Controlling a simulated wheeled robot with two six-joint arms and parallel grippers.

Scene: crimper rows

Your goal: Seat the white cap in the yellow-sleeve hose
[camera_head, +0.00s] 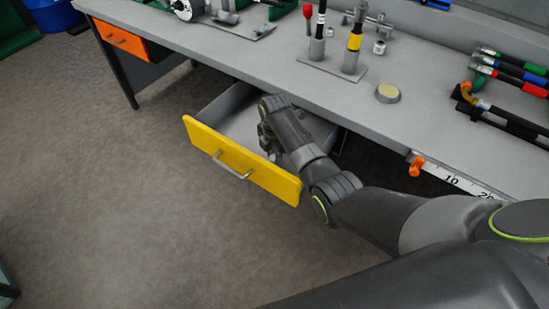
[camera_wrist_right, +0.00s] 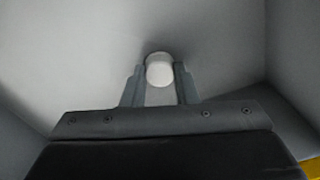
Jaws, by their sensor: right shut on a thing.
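The white cap (camera_wrist_right: 159,70) shows in the right wrist view, between the two fingertips of my right gripper (camera_wrist_right: 159,86), which is shut on it. In the head view my right gripper (camera_head: 266,128) reaches down into the open yellow-front drawer (camera_head: 240,160); the cap cannot be made out there. The yellow-sleeve hose (camera_head: 354,42) stands upright in a grey holder (camera_head: 350,63) on the bench. My left gripper is not in view.
A second upright hose with a white band (camera_head: 320,22) stands left of the yellow-sleeve one. A round yellow-topped disc (camera_head: 388,92) lies to their right. The bench front is mostly clear.

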